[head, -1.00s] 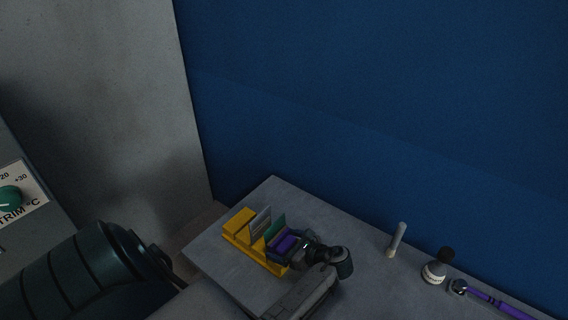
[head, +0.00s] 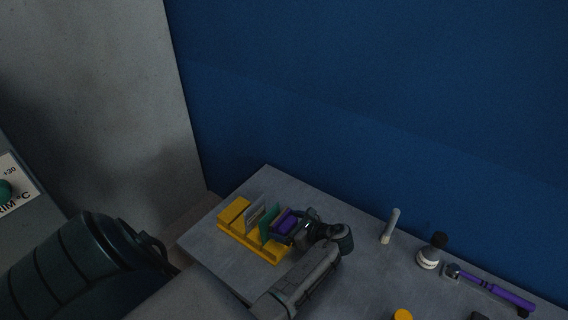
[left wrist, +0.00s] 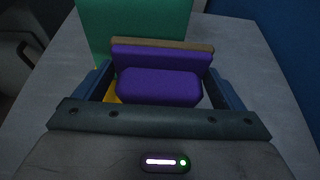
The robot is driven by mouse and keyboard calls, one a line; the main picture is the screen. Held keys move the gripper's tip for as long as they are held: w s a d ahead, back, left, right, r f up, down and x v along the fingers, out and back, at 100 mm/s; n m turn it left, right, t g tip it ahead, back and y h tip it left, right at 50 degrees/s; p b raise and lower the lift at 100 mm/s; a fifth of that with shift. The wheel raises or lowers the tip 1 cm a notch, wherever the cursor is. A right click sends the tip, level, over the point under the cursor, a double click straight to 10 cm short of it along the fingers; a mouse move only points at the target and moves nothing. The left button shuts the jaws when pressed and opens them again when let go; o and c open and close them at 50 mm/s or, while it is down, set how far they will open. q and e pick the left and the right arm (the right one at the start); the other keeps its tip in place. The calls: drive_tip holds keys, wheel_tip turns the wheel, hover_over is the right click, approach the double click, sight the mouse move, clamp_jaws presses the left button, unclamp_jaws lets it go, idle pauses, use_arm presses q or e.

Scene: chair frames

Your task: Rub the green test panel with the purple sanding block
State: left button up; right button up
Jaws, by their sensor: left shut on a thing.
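The green test panel (head: 267,226) stands upright in a yellow rack (head: 275,256) on the grey table. It also shows at the top of the left wrist view (left wrist: 130,25). My left gripper (head: 290,230) is shut on the purple sanding block (head: 287,221), just right of the panel. In the left wrist view the block (left wrist: 160,87) sits between the fingers, its thin tan face (left wrist: 203,45) turned towards the panel. I cannot tell whether that face touches the panel. My right gripper is not in view.
A grey panel (head: 253,215) stands left of the green one in the rack. To the right are a pale stick (head: 390,226), a black-capped bottle (head: 431,252) and a purple-handled tool (head: 492,287). A yellow round thing (head: 403,315) shows at the lower edge. A blue wall stands behind.

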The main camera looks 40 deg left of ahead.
use_arm(q)
drive_tip(key=shift+w, duration=0.35)
drive_tip(key=shift+r+p, duration=0.15)
drive_tip(key=shift+p, duration=0.2)
idle(0.4)
drive_tip(key=shift+s, duration=1.25)
drive_tip(key=shift+d, duration=0.1)
